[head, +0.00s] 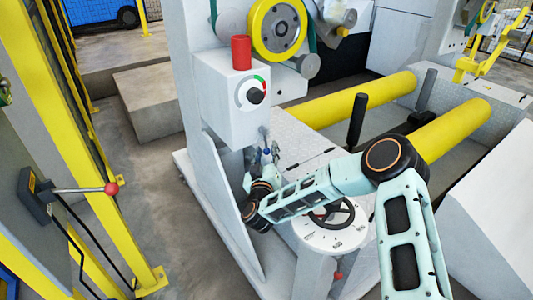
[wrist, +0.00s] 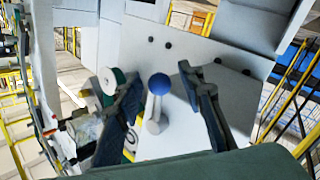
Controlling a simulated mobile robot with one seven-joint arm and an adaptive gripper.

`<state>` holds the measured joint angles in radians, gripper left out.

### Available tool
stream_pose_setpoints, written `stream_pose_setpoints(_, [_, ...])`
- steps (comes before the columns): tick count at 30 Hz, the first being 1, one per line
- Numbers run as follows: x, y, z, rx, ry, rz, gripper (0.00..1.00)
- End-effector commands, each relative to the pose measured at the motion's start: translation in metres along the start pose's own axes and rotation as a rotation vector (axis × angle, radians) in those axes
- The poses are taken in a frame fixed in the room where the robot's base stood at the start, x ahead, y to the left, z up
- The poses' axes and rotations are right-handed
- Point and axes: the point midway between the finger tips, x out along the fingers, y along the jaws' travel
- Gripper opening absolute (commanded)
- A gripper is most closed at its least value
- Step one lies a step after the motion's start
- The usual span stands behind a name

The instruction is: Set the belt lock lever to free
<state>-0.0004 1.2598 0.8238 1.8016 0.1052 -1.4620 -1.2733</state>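A short lever with a blue ball knob (wrist: 158,84) and a pale grey shaft stands out from a light grey panel (wrist: 172,125) in the wrist view. No label on it is readable, so I cannot tell its lock setting. My gripper (wrist: 156,80) is open, with one dark finger on each side of the knob. The fingers look apart from the knob. In the head view the blue knob (head: 267,152) is tiny, below the dial box, and my gripper (head: 262,148) is small and partly hidden there.
A grey box with a black dial (head: 256,97) and a red cylinder (head: 241,52) is just above. A black handwheel (head: 333,214) is beside my arm. A red-knobbed lever (head: 110,188) is at the left by a yellow post (head: 75,130). Yellow rollers (head: 350,100) lie behind.

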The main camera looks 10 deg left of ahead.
Motion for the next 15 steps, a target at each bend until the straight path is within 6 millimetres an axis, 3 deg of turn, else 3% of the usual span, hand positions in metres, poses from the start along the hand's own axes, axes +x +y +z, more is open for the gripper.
stream_pose_setpoints(9, [0.0027,0.0003,-0.0006,0.000,0.001,0.000,0.34])
stream_pose_setpoints(15, [0.0025,0.0002,-0.0006,0.000,0.001,0.000,0.12])
